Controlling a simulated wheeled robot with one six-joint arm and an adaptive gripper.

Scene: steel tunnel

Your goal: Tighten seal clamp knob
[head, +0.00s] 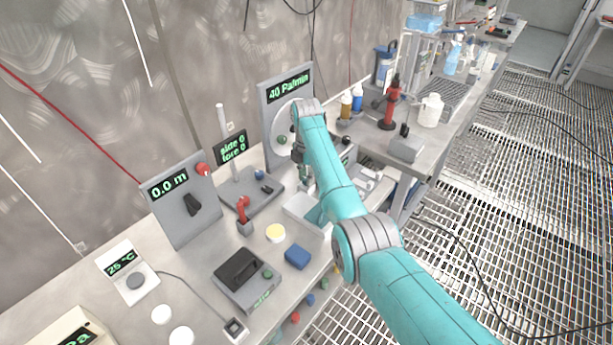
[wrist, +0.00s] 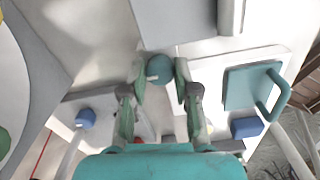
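A round teal knob (wrist: 160,68) with a small pale mark shows in the wrist view, over a pale surface. I take it for the seal clamp knob, but no label confirms it. My gripper (wrist: 159,75) has one finger on each side of this knob. The tips are very near its sides, and I cannot tell whether they touch it. In the head view my gripper (head: 306,184) points down at the bench beside the panel reading 40 Pa/min, partly behind my arm. The knob is not clear there.
A white box with a teal handled plate (wrist: 252,88) lies right of the fingers in the wrist view. The head view shows a 0.0 m panel (head: 182,202), a red-topped lever (head: 243,212) and a blue block (head: 297,257).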

